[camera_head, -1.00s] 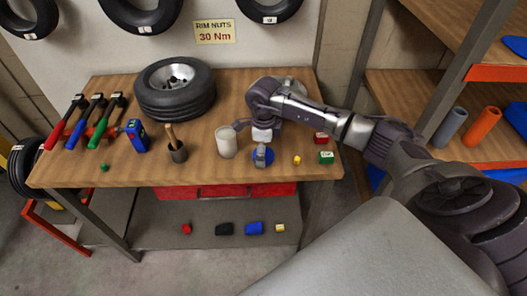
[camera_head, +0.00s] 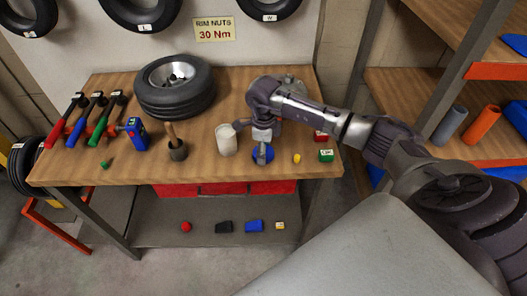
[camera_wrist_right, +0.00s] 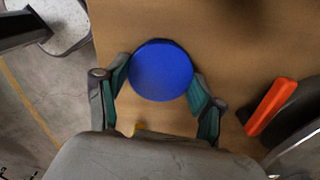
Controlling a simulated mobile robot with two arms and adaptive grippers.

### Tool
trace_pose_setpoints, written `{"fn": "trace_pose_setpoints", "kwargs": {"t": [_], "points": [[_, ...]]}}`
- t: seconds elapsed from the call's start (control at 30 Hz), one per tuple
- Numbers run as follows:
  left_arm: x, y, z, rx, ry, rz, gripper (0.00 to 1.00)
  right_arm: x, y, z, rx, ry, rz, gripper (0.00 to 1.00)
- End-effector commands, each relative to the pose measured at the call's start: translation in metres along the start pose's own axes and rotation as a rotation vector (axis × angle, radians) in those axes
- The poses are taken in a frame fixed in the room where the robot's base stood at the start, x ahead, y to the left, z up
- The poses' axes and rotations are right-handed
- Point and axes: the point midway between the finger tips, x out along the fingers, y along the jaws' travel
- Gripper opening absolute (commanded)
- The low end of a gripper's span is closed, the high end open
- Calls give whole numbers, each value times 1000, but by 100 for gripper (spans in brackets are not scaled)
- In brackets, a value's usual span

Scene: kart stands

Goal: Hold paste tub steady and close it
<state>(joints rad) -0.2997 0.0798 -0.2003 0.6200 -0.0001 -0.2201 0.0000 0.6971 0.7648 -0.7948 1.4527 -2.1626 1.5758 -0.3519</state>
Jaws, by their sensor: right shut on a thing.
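The paste tub (camera_head: 226,141) is a pale upright cylinder near the middle of the bench; its inside cannot be made out. A round blue lid (camera_head: 263,159) is just right of the tub, apart from it. My right gripper (camera_head: 262,150) comes down over the lid from above. In the right wrist view the blue lid (camera_wrist_right: 161,70) sits between the two fingers of the right gripper (camera_wrist_right: 158,82), which is shut on it. I cannot tell whether the lid touches the bench. My left gripper is in neither view.
The bench (camera_head: 210,172) has free room in front of the tub. A wheel (camera_head: 175,88) lies behind it, and a pot with a wooden handle (camera_head: 176,145) stands left. A small yellow piece (camera_head: 297,158) and a green box (camera_head: 326,155) are right of the lid.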

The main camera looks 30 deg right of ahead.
Motion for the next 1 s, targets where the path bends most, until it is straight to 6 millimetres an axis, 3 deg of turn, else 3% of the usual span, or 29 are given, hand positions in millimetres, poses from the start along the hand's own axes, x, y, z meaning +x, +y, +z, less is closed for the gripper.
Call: {"fn": "trace_pose_setpoints", "kwargs": {"t": [0.23, 0.4, 0.7, 1.0], "points": [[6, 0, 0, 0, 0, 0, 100, -10, -1, 0, 1, -2, -2, 54], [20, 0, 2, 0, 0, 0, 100, -38, -2, 1, -1, -5, -7, 54], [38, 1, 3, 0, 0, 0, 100, -78, 47, -51, -2, 2, -5, 54], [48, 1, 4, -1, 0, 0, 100, -105, 77, -80, 0, 1, -2, 54]]}}
